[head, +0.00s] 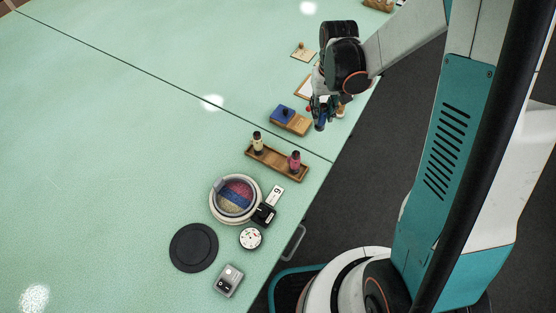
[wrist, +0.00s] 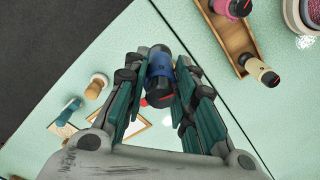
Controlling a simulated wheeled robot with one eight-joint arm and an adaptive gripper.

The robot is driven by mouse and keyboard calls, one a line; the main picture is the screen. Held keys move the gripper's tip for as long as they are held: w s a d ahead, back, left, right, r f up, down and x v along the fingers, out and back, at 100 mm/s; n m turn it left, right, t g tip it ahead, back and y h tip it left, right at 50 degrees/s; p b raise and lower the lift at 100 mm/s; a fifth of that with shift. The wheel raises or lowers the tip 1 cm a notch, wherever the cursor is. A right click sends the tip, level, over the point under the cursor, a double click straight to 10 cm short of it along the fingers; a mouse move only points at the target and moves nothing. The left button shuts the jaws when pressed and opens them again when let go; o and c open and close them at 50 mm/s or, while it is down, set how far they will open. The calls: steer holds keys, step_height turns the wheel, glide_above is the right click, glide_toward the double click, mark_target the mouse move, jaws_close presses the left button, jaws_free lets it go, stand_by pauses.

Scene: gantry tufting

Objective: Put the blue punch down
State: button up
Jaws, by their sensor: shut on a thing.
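The blue punch (wrist: 159,66), a blue cylinder with a dark end, is gripped between the fingers of my gripper (wrist: 160,78) in the wrist view. In the head view the blue punch (head: 320,124) shows below my gripper (head: 322,104), near the table's right edge. A wooden tray (head: 277,163) lies nearer the camera, with a cream punch (head: 257,142) and a pink punch (head: 294,161) upright in it. The tray (wrist: 236,42) is at the wrist view's upper right. The blue punch's lower end is partly hidden by the fingers.
A wooden block with a blue top (head: 284,112) is left of my gripper. A framed card (head: 304,88) and a small stamp (head: 300,50) lie farther back. A round bowl (head: 235,199), a black disc (head: 194,247) and small devices stand nearer. The table's left side is clear.

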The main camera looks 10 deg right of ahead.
steer(key=shift+w+a+f+b, duration=0.1)
steer(key=shift+f+b, duration=0.25)
steer(key=shift+f, duration=0.15)
steer(key=shift+w+a+f+b, duration=0.1)
steer(key=shift+f+b, duration=0.25)
steer(key=shift+f, duration=0.15)
steer(key=s+a+r+n+p, duration=0.2)
steer(key=a+r, duration=0.4)
steer(key=a, duration=0.1)
steer(key=s+a+r+n+p, duration=0.2)
steer(key=s+a+r, duration=0.1)
steer(key=a+r, duration=0.35)
steer(key=f+b, duration=0.4)
steer(key=f, duration=0.2)
steer(key=f+b, duration=0.5)
steer(key=f, duration=0.2)
steer(key=f+b, duration=0.4)
steer(key=f, duration=0.3)
steer(key=shift+w+a+f, duration=0.1)
steer(key=shift+a+f, duration=0.15)
steer(key=shift+f+b, duration=0.15)
steer(key=shift+b, duration=0.2)
steer(key=o, duration=0.6)
steer(key=shift+c, duration=0.2)
steer(key=o, duration=0.4)
